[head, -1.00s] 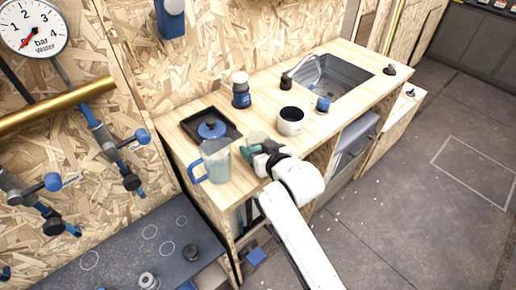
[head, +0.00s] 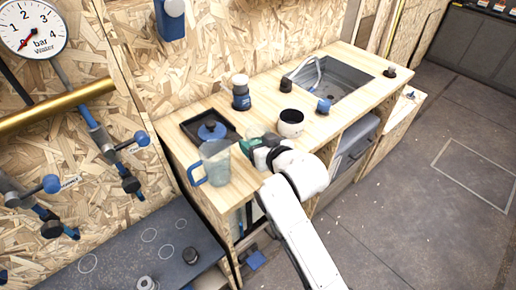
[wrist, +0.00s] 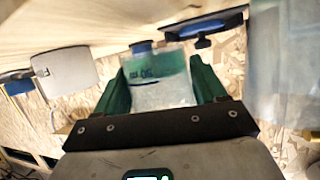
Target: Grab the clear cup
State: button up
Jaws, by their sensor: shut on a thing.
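The clear cup (wrist: 162,85) stands between my gripper's two green fingers in the wrist view. It is see-through with a greenish band and dark markings. In the head view only a faint part of the cup (head: 257,131) shows behind the fingers. My gripper (head: 260,153) is shut on it at the counter's front edge, right of the clear jug. In the wrist view my gripper (wrist: 160,92) has a finger touching each side of the cup. Whether the cup's base is clear of the counter cannot be told.
The clear jug with a blue handle (head: 216,165) is close on the left. A black tray (head: 190,125) with a blue-knobbed lid (head: 211,131) lies behind it. The sink (head: 350,85) is farther right.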

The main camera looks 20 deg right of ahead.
jog(key=s+a+r, duration=0.2)
jog(key=s+r, duration=0.7)
jog(key=s, duration=0.4)
jog(key=shift+s+r+b, duration=0.3)
jog(key=shift+s+r, duration=0.05)
dwell(0.4)
